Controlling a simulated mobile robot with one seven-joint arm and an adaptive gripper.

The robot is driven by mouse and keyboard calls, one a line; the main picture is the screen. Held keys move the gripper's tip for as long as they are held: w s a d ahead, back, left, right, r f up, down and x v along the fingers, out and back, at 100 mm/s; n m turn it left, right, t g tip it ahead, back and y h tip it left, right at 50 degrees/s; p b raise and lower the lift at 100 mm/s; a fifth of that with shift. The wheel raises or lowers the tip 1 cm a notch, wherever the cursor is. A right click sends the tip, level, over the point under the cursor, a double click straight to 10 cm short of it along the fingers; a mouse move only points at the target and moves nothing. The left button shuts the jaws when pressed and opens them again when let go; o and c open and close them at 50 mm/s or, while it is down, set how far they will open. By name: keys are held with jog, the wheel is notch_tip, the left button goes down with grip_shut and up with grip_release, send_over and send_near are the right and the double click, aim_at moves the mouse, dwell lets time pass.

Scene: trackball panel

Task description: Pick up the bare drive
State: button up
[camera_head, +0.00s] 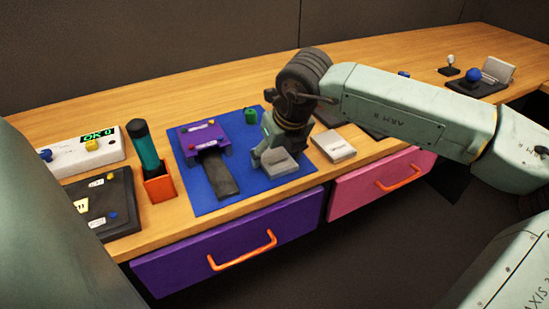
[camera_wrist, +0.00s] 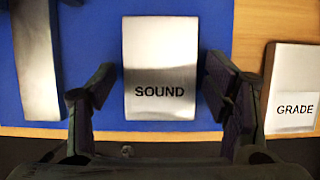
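A plain silver block marked SOUND (camera_wrist: 160,55), which looks like the bare drive, lies flat on the blue mat (camera_wrist: 90,30). In the head view the block (camera_head: 282,164) is partly hidden by my gripper (camera_head: 272,152). In the wrist view my gripper (camera_wrist: 160,82) is open. One finger is on each side of the block, with a clear gap on the left and a narrower one on the right. I cannot tell whether the right finger touches it.
A block marked GRADE (camera_wrist: 296,92) lies to the right on the wooden desk (camera_head: 180,220). On the mat's left is a purple device (camera_head: 203,138) with a dark strip (camera_head: 218,176). A green cylinder (camera_head: 250,115) stands behind. Purple (camera_head: 230,245) and pink (camera_head: 375,190) drawers are below.

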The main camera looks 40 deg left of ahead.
jog(key=c, duration=0.7)
jog(key=shift+r, duration=0.1)
